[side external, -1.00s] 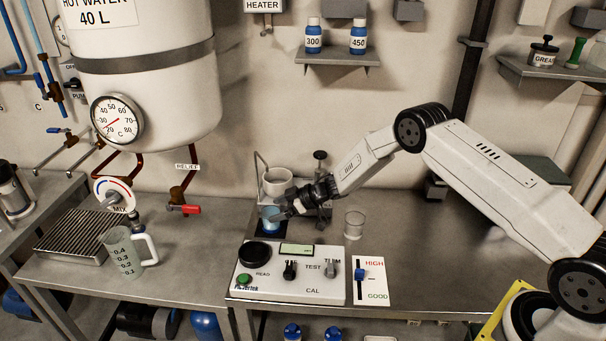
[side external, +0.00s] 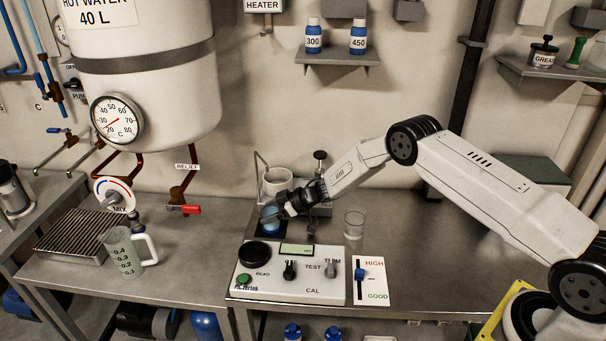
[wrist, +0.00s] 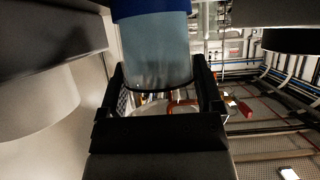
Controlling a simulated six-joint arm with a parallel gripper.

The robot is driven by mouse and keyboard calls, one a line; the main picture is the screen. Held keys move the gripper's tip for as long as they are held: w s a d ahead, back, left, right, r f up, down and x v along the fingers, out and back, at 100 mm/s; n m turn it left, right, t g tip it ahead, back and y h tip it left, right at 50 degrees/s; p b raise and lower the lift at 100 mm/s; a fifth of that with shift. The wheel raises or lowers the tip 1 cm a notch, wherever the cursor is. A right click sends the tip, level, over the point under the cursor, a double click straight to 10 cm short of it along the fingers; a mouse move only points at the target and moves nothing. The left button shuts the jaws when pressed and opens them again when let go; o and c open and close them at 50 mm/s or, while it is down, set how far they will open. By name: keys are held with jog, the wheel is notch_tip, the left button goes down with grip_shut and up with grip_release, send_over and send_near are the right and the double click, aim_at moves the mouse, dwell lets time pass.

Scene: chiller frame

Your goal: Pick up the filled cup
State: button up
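The filled cup (side external: 270,225) stands on a dark square pad behind the tester box and shows blue beneath my gripper (side external: 271,214). The gripper covers its upper part in the side view. In the wrist view the clear cup (wrist: 158,50), bluish inside with a blue band, lies between the two black fingers of my gripper (wrist: 160,75). The fingers lie very close to both sides of the cup. Whether they press on it cannot be told. The cup shows no visible lift from the pad.
The tester box (side external: 290,272) is just in front, with a HIGH/GOOD card (side external: 371,280) beside it. An empty clear glass (side external: 354,224) stands to the right, and a white cup (side external: 277,182) behind. A handled measuring jug (side external: 122,252) is at left.

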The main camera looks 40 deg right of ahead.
jog(key=c, duration=1)
jog(key=shift+r, duration=0.15)
jog(key=shift+r, duration=0.75)
jog(key=s+r, duration=1.1)
jog(key=s, duration=0.3)
jog(key=shift+d, duration=0.45)
jog(key=shift+r, duration=0.1)
